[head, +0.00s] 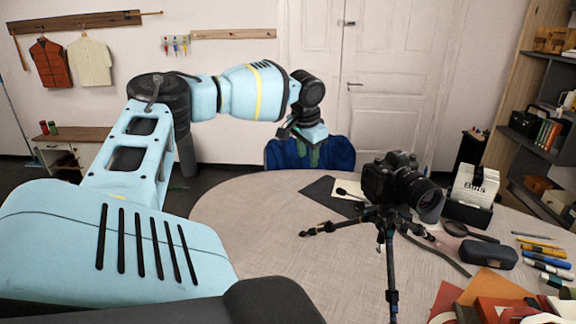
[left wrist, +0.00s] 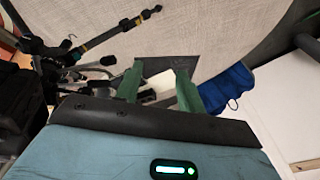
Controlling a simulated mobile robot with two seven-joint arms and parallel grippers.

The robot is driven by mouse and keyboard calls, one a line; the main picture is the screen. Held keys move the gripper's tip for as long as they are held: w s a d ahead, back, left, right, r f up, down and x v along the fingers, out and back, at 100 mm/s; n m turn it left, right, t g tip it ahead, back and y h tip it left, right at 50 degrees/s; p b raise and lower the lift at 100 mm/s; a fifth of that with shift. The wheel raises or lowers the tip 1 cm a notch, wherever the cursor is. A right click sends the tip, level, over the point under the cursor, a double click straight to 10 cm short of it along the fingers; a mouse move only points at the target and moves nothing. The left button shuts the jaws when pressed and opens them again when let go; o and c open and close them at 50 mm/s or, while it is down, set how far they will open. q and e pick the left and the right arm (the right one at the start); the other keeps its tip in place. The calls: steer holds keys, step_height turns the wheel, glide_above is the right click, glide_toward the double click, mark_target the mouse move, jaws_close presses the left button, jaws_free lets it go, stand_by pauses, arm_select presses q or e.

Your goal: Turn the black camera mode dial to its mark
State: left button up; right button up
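The black camera (head: 393,180) sits on a black tripod (head: 386,230) on the round table, its lens toward the right. Its mode dial is too small to make out in the head view. My left gripper (head: 314,152) is to the left of the camera, above the table's far edge and apart from the camera. In the left wrist view its two green fingers (left wrist: 158,88) are spread with nothing between them. Dark parts of the tripod (left wrist: 62,55) show at the left of that view. My right gripper is not in view.
The table (head: 250,207) has bare room at its left and front. A dark mat with a white card (head: 348,205) lies beside the tripod. A blue chair (head: 340,153) stands behind the table. A box of white cards (head: 474,188), a dark case (head: 488,253), pens and papers fill the right side.

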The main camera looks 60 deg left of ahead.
arm_select(q)
steer(key=shift+s+a+f, duration=0.15)
steer(key=shift+s+f, duration=0.6)
steer(key=shift+s, duration=0.05)
steer(key=shift+s+a+f, duration=0.15)
steer(key=shift+s+f, duration=0.6)
steer(key=shift+s, duration=0.05)
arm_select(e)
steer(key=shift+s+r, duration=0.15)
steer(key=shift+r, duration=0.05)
